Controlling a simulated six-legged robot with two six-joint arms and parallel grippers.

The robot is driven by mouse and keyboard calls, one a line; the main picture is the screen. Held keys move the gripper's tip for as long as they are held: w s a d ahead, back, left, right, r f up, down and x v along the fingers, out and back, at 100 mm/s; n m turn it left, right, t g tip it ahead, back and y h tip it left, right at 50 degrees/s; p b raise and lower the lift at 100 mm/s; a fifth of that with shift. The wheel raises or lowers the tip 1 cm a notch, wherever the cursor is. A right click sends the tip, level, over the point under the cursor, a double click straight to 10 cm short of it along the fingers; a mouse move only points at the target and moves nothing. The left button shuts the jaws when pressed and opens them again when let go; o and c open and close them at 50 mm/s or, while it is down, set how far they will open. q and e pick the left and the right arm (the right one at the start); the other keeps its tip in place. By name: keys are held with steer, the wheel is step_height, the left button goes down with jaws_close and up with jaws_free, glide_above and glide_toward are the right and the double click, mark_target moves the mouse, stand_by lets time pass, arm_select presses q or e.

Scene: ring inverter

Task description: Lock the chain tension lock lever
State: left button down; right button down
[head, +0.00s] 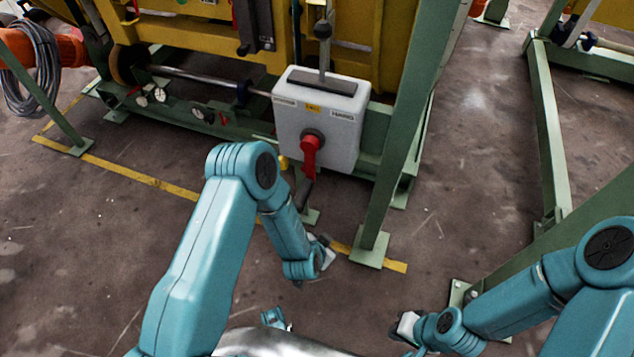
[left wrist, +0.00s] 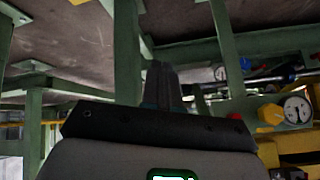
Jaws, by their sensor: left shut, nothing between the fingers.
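A pale grey control box (head: 345,110) is mounted on the machine in the head view. A dark-knobbed lever (head: 323,45) stands upright from the slot on its top. A red rotary handle (head: 311,155) sits on its front. I cannot tell which handle is the chain tension lock lever. My left gripper (head: 324,242) is below the box and apart from it, small and partly hidden by my wrist. In the left wrist view its dark fingers (left wrist: 162,82) are shut and empty. My right gripper (head: 405,326) is low over the floor, away from the box; its fingers are unclear.
A green post (head: 400,130) stands just right of the box. Another green frame (head: 548,130) is further right. A yellow line (head: 150,180) crosses the floor. Green beams surround the left wrist view, with a pressure gauge (left wrist: 297,108) at right. Floor between the frames is clear.

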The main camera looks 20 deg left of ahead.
arm_select(q)
steer(key=w+r+m+t+y, duration=0.1)
steer(key=w+m+t+y, duration=0.5)
steer(key=w, duration=0.3)
step_height(320, 180, up, 4)
steer(key=s+m+t+y, duration=0.2)
steer(key=m+t+y, duration=0.2)
steer(key=m+y, duration=0.1)
steer(key=s+a+r+b+x, duration=0.1)
steer(key=b+x, duration=0.3)
steer(key=x, duration=0.8)
steer(key=shift+a+r, duration=0.2)
steer(key=shift+a, duration=0.15)
steer(key=shift+s, duration=0.1)
